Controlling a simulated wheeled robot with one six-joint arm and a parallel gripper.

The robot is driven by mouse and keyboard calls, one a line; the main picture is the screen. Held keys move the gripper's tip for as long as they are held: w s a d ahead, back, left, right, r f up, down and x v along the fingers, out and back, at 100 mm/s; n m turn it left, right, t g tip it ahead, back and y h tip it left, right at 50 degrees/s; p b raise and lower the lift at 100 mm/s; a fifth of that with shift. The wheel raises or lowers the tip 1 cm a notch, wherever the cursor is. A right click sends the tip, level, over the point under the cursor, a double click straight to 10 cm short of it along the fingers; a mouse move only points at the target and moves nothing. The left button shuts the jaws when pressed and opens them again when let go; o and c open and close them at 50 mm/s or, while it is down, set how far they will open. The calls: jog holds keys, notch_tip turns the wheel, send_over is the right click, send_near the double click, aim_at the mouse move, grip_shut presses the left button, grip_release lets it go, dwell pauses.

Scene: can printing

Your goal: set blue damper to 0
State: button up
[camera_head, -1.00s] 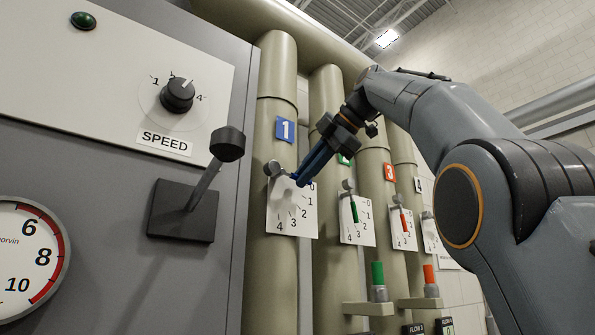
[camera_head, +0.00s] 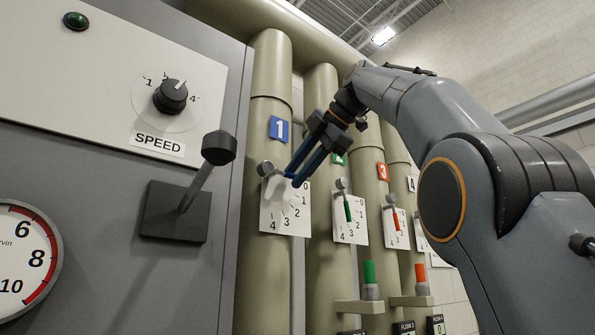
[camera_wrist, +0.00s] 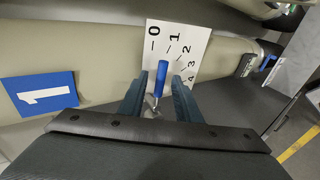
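The blue damper handle (camera_wrist: 161,77) stands between my gripper's two fingers in the wrist view, with a gap on each side. It points toward the 0 and 1 end of its white dial plate (camera_wrist: 196,52), exact mark unclear. In the head view, my gripper (camera_head: 291,178) is at the upper edge of the dial plate (camera_head: 272,213) on the pipe with the blue "1" label (camera_head: 279,128). The damper's grey pivot knob (camera_head: 265,168) shows there, while the fingers hide the handle. My gripper is open around the handle.
The green damper (camera_head: 347,208) and red damper (camera_head: 396,219) are on pipes to the right, with their own dials. A speed knob (camera_head: 171,96) and a black lever (camera_head: 218,148) stick out from the grey cabinet on the left.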

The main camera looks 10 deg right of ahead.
jog(key=p+v, duration=0.1)
jog(key=v, duration=0.6)
jog(key=shift+s+d+r, duration=0.2)
jog(key=shift+s, duration=0.05)
dwell(0.6)
